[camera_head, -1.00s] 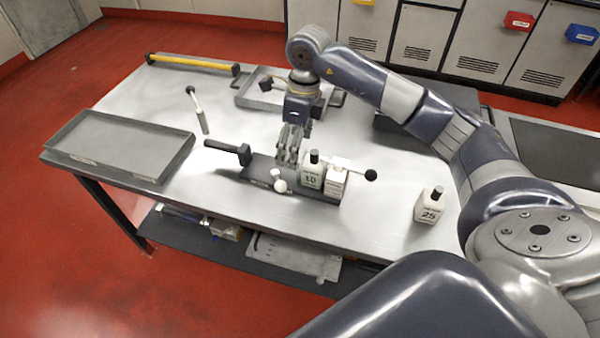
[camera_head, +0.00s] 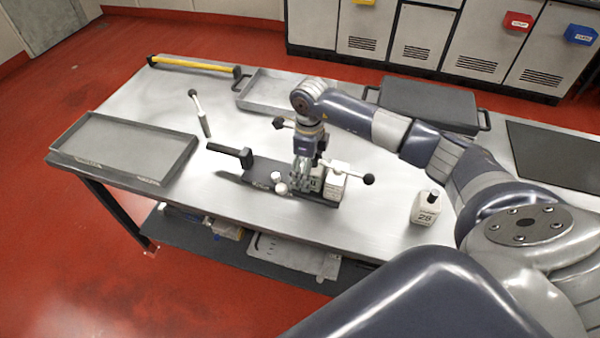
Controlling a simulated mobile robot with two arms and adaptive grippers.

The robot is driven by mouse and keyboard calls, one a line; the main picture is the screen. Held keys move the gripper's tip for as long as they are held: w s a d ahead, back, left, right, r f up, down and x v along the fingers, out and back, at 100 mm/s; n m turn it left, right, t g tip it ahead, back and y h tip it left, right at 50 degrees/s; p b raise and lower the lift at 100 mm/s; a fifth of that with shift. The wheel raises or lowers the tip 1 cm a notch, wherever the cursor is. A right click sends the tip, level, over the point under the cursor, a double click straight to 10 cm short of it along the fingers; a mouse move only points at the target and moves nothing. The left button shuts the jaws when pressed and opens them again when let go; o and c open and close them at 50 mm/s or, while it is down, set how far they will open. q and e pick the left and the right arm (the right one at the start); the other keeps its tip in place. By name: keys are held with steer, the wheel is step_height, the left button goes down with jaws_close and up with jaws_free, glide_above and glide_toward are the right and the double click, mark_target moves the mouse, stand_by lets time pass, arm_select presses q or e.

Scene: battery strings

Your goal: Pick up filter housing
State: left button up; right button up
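No part is plainly marked as the filter housing; two white labelled, bottle-like containers are the likeliest match. One (camera_head: 317,185) stands on a dark fixture (camera_head: 262,173) in the middle of the table, its top mostly hidden by my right gripper. The other, marked 25 (camera_head: 427,210), has a black cap and stands upright alone to the right. My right gripper (camera_head: 301,184) points down at the fixture, its fingers at the left side of the first container. Contact and finger opening are unclear. My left gripper is out of view.
The fixture carries a white block (camera_head: 335,187) with a black-knobbed lever, white balls (camera_head: 281,188) and a black handle (camera_head: 244,157). Grey trays lie left (camera_head: 125,150) and behind (camera_head: 262,88). A dark case (camera_head: 428,103) is back right. The table's front right is mostly clear.

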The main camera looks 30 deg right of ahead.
steer(key=shift+f, duration=0.2)
steer(key=c, duration=1.7)
steer(key=shift+r, duration=0.15)
steer(key=shift+c, duration=0.9)
steer(key=shift+w, duration=0.1)
